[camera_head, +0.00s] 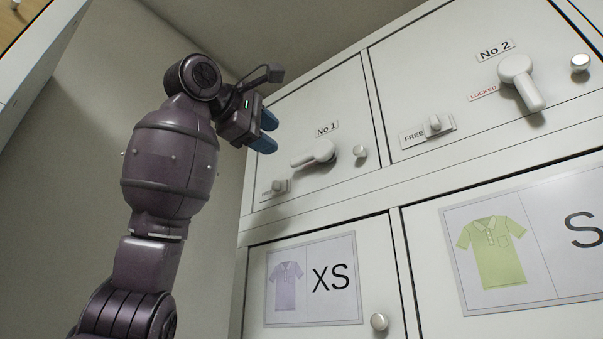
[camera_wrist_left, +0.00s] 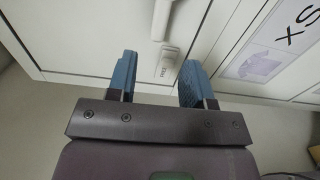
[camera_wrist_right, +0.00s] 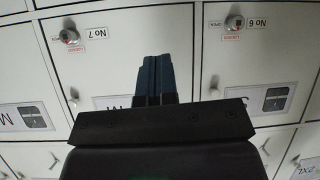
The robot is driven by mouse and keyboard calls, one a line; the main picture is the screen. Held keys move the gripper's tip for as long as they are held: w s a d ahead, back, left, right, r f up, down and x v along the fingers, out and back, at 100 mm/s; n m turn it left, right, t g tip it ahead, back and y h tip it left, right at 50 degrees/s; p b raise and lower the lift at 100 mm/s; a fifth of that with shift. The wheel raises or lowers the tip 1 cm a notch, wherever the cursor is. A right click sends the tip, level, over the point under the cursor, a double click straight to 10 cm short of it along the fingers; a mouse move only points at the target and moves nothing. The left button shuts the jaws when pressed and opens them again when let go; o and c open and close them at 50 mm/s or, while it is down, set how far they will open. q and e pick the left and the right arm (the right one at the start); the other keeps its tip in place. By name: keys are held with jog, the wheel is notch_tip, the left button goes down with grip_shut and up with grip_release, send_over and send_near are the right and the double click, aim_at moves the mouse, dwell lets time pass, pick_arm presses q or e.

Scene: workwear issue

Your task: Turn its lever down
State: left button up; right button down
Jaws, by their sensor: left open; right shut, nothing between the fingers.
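Door No 1 (camera_head: 300,110) has a white lever (camera_head: 312,154) lying nearly level, its arm pointing left. Below left of it is a small latch (camera_head: 275,187). Door No 2 (camera_head: 440,80) has a white lever (camera_head: 522,83) pointing down, beside a LOCKED label. My left gripper (camera_head: 266,132) is open and empty, up and left of the No 1 lever and apart from it. In the left wrist view, a lever (camera_wrist_left: 162,16) and a latch marked FREE (camera_wrist_left: 168,62) lie beyond the open fingers (camera_wrist_left: 158,66). My right gripper (camera_wrist_right: 157,62) is shut and empty.
Below are doors with shirt cards, XS (camera_head: 310,280) and S (camera_head: 530,235), with a round knob (camera_head: 379,322). Another knob (camera_head: 360,151) sits right of the No 1 lever. The right wrist faces doors No 7 (camera_wrist_right: 110,60) and No 6 (camera_wrist_right: 250,65).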

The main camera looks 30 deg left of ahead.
aim_at(301, 158)
pick_arm(q)
jog(key=w+p, duration=0.1)
jog(key=w, duration=0.2)
jog(key=w+p, duration=0.1)
jog(key=w, duration=0.2)
jog(key=w+p, duration=0.1)
jog(key=w, duration=0.2)
jog(key=shift+w+d, duration=0.15)
jog(key=shift+d, duration=0.25)
jog(key=shift+w, duration=0.55)
pick_arm(e)
jog(key=shift+s+d+r, duration=0.1)
jog(key=shift+s+r, duration=0.4)
jog(key=shift+r, duration=0.15)
pick_arm(q)
jog(key=shift+c, duration=0.2)
grip_shut()
pick_arm(e)
jog(key=shift+w+r, duration=0.1)
jog(key=shift+r, duration=0.15)
